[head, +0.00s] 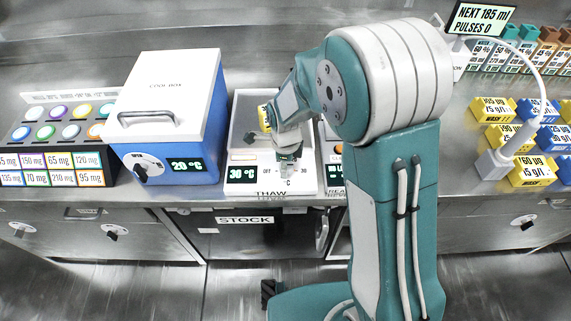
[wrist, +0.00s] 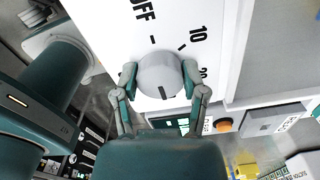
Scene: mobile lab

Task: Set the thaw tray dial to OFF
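The thaw tray (head: 240,125) is a white unit on the counter, labelled THAW. Its display (head: 243,174) reads 30 °C. In the wrist view, its round grey dial (wrist: 160,70) sits on the white panel with OFF, 10 and 20 printed around it. The dial's dark mark points toward the bottom of the picture, away from OFF; the label there is hidden behind my gripper. My gripper (wrist: 160,78) has one finger on each side of the dial, and both appear to touch it. In the head view, my gripper (head: 289,158) points down at the tray's front panel and covers the dial.
A blue and white cool box (head: 172,95) showing 20 °C stands close on the left. Yellow and blue blocks (head: 533,172) lie farther right. A STOCK cabinet (head: 245,220) is below.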

